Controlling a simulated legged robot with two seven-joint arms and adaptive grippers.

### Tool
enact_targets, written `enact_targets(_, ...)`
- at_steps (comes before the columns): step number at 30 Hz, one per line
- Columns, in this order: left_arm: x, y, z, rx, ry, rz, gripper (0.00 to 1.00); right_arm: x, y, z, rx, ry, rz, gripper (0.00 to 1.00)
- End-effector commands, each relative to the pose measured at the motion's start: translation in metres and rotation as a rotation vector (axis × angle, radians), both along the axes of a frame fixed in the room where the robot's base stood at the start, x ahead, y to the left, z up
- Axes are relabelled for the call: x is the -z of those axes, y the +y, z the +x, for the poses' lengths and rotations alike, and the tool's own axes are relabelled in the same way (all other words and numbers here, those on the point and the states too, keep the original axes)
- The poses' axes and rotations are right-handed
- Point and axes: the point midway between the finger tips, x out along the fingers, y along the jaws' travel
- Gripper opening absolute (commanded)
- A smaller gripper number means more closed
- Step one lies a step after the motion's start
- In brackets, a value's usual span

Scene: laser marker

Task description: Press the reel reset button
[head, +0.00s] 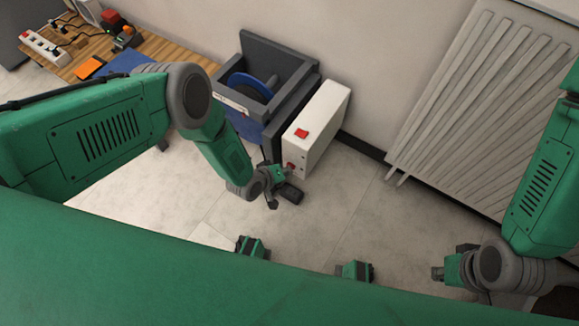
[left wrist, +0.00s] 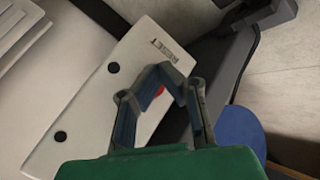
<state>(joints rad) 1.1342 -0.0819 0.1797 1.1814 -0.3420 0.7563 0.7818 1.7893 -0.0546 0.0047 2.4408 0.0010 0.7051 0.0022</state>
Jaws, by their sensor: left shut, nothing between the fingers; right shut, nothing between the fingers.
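The reset button (left wrist: 159,91) is red and sits on a white panel (left wrist: 95,115) marked RESET in the left wrist view. My left gripper's fingers partly hide it. In the head view a small red button (head: 290,167) shows low on the front of the white box (head: 325,115), close to my left gripper (head: 277,178). My left gripper (left wrist: 168,80) is shut and empty, its tips over or just in front of the button; I cannot tell whether they touch. My right gripper (head: 440,272) is shut and empty at the lower right, far from the box.
A larger red switch (head: 301,133) is on top of the box. A grey holder (head: 290,62) with a blue reel (head: 240,84) stands left of it. A radiator (head: 470,90) is at the right. A wooden table (head: 65,72) is at the back left.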

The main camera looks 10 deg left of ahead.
Motion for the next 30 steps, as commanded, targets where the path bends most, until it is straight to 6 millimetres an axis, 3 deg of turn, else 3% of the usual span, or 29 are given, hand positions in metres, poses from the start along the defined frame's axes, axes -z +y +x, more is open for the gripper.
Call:
enact_targets(11, -0.001, 0.000, 0.001, -0.001, -0.003, -0.001, 0.00, 0.000, 0.000, 0.000, 0.000, 0.000, 0.000, 0.00)
enact_targets(30, -0.001, 0.006, -0.015, 0.000, -0.001, 0.000, 0.00, -0.006, 0.000, 0.000, 0.000, 0.000, 0.000, 0.00)
